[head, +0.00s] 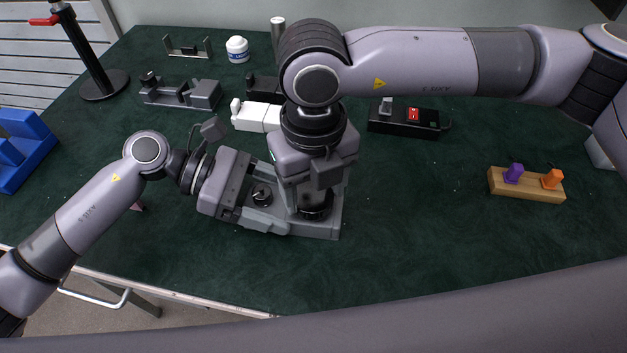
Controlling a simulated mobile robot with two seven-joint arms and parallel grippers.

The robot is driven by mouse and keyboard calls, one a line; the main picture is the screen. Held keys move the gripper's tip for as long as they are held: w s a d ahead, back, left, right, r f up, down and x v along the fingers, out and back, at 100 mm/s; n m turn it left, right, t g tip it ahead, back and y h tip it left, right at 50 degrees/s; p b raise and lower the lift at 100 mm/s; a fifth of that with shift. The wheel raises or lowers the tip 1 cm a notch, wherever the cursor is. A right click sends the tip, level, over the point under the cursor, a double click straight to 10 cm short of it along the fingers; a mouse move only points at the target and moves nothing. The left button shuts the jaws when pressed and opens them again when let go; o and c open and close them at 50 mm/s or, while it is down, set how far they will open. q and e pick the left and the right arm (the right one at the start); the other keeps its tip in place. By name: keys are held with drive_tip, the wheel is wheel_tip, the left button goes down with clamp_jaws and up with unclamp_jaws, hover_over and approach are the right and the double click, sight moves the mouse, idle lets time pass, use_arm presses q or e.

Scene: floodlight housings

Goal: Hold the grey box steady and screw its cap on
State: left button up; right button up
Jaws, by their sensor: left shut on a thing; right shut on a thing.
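The grey box (328,228) lies on the green table top near the front, left of centre. My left gripper (252,193) comes in from the left and is shut on the box's left part. A small dark round fitting (262,194) shows between its fingers. My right gripper (311,196) points down over the box's right part. It is shut on a dark round cap (316,211) low against the box. The gripper body hides most of the cap, so I cannot tell how far it is seated.
Behind the arms stand a white block (257,116), a grey vise-like fixture (181,93), a white jar (237,49) and a black box with a red switch (403,121). A wooden block with purple and orange pegs (526,187) lies right. The front right table is clear.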

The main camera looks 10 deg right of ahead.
drive_tip(key=shift+f, duration=0.2)
use_arm(q)
clamp_jaws()
use_arm(e)
drive_tip(key=m, duration=0.4)
drive_tip(key=shift+a, duration=0.1)
drive_tip(key=m, duration=1)
drive_tip(key=shift+a, duration=0.15)
drive_tip(key=m, duration=0.5)
drive_tip(key=shift+w+m, duration=0.15)
drive_tip(key=shift+m, duration=0.15)
drive_tip(key=o, duration=1.1)
